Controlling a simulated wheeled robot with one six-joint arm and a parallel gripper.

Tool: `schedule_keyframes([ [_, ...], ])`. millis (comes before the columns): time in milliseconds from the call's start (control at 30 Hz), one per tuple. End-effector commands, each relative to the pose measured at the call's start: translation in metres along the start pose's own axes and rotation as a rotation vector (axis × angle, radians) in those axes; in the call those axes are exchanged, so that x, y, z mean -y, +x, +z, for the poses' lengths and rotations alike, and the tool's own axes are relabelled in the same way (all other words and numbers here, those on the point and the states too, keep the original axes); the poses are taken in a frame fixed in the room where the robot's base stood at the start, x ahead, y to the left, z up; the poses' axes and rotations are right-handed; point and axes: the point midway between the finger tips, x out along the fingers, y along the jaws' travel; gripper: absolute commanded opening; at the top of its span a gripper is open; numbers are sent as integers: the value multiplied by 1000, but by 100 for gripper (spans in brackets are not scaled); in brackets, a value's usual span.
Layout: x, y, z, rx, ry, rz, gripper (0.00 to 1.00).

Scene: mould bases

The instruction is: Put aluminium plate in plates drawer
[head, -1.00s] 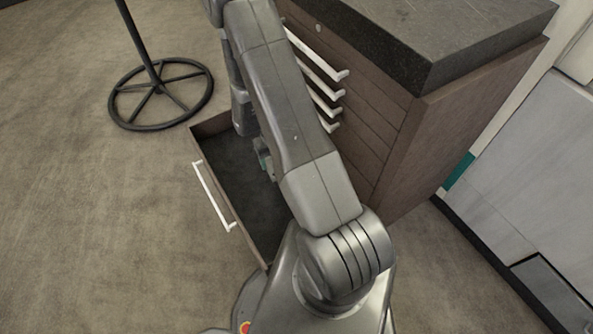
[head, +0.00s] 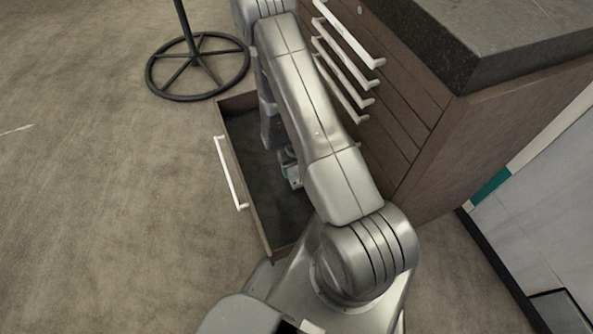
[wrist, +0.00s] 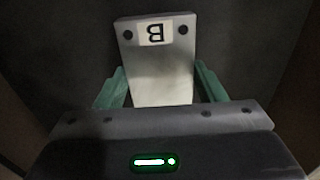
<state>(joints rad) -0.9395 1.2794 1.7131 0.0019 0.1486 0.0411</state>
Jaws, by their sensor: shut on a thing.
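The aluminium plate (wrist: 160,75) is pale grey with two dark holes and a white label with a letter, seen in the wrist view. My gripper (wrist: 158,85) is shut on the plate, with a green finger on each side of it. In the head view my gripper (head: 290,172) is low inside the open bottom drawer (head: 240,176), largely hidden by my arm. The drawer is brown with a dark floor and a white handle. I cannot tell whether the plate touches the drawer floor.
The brown cabinet (head: 440,160) with a dark stone top stands to the right, its upper drawers shut, with white handles (head: 340,70). A black round stand base (head: 198,68) is on the floor beyond the drawer. The floor at left is clear.

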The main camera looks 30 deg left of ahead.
Motion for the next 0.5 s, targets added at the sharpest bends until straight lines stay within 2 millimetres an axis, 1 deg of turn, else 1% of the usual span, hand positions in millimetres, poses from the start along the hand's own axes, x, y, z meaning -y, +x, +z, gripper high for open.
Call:
schedule_keyframes([
  [33,0,9,0,2,0,0,24],
  [133,0,18,0,1,0,0,24],
  [367,0,19,0,0,0,0,24],
  [500,0,22,0,0,0,0,24],
])
